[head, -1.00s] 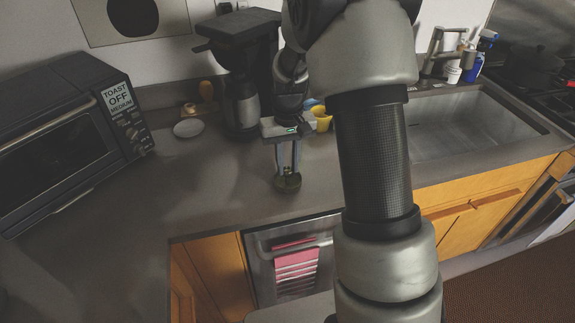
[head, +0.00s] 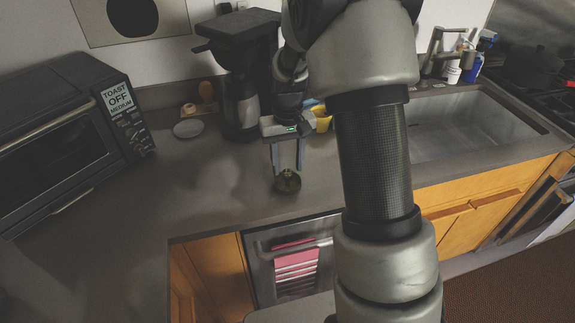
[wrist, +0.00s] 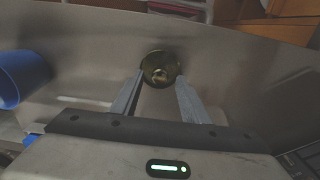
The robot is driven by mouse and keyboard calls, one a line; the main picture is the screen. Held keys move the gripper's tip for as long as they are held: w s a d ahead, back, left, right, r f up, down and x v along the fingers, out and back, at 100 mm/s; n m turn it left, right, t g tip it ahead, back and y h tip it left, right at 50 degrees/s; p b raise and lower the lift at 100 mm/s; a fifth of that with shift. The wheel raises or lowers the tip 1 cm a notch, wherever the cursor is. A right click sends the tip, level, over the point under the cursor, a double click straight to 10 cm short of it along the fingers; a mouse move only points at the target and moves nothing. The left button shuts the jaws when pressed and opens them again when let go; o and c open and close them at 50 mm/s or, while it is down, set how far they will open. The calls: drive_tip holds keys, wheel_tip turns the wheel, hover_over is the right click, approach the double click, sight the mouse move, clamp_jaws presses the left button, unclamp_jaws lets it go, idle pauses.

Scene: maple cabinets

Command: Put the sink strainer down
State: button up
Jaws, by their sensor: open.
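The sink strainer (head: 287,183) is a small round, dark greenish-brass piece. It rests on the grey counter near its front edge, above the dishwasher. My gripper (head: 287,171) is open just above it, with its fingers spread and pointing down. In the wrist view the strainer (wrist: 160,69) shows its round rim and centre knob just beyond and between the fingertips (wrist: 158,90). I see no finger pressing on it.
A toaster oven (head: 65,130) stands at the left. A coffee maker (head: 240,75) and a small round lid (head: 188,128) are behind. The sink (head: 450,125) is at the right. Counter left of the strainer is clear. A blue thing (wrist: 20,78) shows at the wrist view's left.

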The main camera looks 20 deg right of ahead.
drive_tip(key=s+r+t, duration=0.1)
drive_tip(key=s+r, duration=0.3)
drive_tip(key=r, duration=1.2)
drive_tip(key=s+a+r+t, duration=0.1)
drive_tip(key=s+r+t, duration=0.1)
drive_tip(key=s, duration=0.7)
drive_tip(key=s+a+r+t, duration=0.1)
drive_tip(key=s+r, duration=0.3)
drive_tip(key=s, duration=0.6)
drive_tip(key=shift+t, duration=0.7)
drive_tip(key=shift+o, duration=0.4)
drive_tip(key=shift+s+a, duration=0.1)
drive_tip(key=shift+s, duration=0.25)
drive_tip(key=n+t+h, duration=0.5)
drive_tip(key=n+h, duration=1)
drive_tip(key=n, duration=1)
approach(284, 177)
drive_tip(key=shift+v, duration=0.9)
drive_tip(key=shift+w, duration=0.1)
drive_tip(key=p+x, duration=0.1)
drive_tip(key=x, duration=1.1)
drive_tip(key=shift+p, duration=0.3)
drive_tip(key=p+x, duration=0.1)
drive_tip(key=x, duration=0.4)
drive_tip(key=shift+r, duration=0.15)
